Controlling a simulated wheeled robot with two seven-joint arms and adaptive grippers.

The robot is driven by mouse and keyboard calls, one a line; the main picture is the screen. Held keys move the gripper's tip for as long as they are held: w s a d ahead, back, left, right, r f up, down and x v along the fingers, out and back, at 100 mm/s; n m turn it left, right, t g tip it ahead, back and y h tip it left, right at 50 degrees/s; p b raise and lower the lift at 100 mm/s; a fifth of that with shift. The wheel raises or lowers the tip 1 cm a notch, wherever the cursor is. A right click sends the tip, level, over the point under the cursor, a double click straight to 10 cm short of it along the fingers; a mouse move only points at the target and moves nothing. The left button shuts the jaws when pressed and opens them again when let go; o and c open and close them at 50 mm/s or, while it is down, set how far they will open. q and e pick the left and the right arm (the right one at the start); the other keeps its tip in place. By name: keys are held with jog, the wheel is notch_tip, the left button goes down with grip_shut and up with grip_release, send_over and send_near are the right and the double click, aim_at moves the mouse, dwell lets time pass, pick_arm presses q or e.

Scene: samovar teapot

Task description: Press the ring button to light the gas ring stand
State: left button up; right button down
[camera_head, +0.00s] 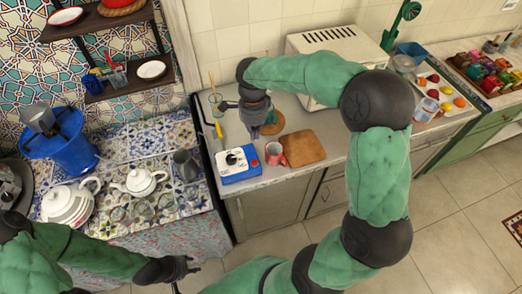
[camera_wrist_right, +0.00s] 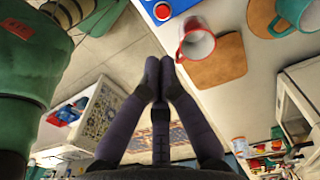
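The gas ring stand (camera_head: 240,178) is a blue and white box on the counter, with a black-and-white ring on top. Its red button (camera_head: 254,163) is at the right side of its top. In the right wrist view the button (camera_wrist_right: 162,11) shows on the blue edge of the stand at the top. My right gripper (camera_head: 255,132) points down over the counter, behind and right of the stand, apart from the button. Its fingertips (camera_wrist_right: 160,63) are together with nothing between them. My left gripper (camera_head: 187,266) is low in front of the tiled table; its finger opening is unclear.
A glass with sticks (camera_head: 215,103) is behind the stand. A white teapot (camera_head: 139,181) and a grey cup (camera_head: 185,164) are on the tiled table at left.

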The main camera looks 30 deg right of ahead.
aim_at(255, 163)
jog(key=shift+a, duration=0.1)
jog(key=f+b, duration=0.2)
jog(key=f, duration=1.2)
jog(key=shift+s, duration=0.2)
